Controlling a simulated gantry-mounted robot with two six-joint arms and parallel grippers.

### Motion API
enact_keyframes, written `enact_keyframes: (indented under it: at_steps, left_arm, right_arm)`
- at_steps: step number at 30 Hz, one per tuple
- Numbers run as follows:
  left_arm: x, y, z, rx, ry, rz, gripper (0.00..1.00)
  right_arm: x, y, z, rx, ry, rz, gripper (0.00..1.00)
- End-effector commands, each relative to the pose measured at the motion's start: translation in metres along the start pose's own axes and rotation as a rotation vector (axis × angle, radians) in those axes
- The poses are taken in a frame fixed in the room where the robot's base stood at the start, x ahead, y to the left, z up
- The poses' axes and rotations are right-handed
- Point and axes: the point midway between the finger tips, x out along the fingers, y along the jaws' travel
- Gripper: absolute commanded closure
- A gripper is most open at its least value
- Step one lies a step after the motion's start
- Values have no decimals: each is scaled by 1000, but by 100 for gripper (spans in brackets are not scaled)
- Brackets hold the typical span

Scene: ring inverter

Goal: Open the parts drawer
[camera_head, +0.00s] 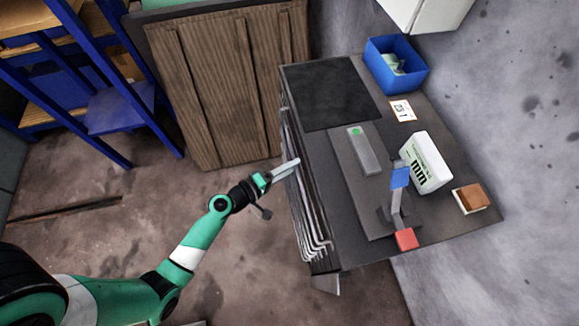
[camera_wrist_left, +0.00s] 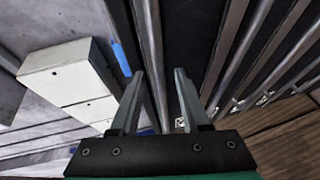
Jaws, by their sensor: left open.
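The drawer cabinet (camera_head: 450,228) stands right of centre in the head view. Its front faces left and carries several long silver handles (camera_head: 312,222), one below another. All the drawers look shut from here; I cannot tell which is the parts drawer. My left gripper (camera_head: 285,170) is open and empty at the cabinet's front, its fingers pointing at the handles. In the left wrist view a silver handle bar (camera_wrist_left: 150,40) shows in line with the gap between the open fingers (camera_wrist_left: 159,75); I cannot tell if they touch it. My right gripper is not in view.
On the cabinet top are a black mat (camera_head: 330,92), a blue bin (camera_head: 397,65), a white box (camera_head: 427,162), a red-and-blue clamp-like device (camera_head: 397,200) and a small brown block (camera_head: 470,197). A wooden crate (camera_head: 215,85) stands behind the arm. The floor left of the cabinet is mostly clear.

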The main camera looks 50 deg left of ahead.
Motion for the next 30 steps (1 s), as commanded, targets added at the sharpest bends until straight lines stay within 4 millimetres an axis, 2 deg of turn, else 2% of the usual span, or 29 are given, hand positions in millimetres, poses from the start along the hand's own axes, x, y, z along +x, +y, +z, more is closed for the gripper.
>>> enact_keyframes:
  at_steps: [1,6,9,30]
  left_arm:
    - [0,0,0,0,0,0,56]
    - [0,0,0,0,0,0,86]
    - [0,0,0,0,0,0,100]
    - [0,0,0,1,0,0,100]
  right_arm:
    - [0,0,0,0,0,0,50]
    - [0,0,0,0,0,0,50]
    - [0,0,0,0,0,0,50]
    - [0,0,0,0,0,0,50]
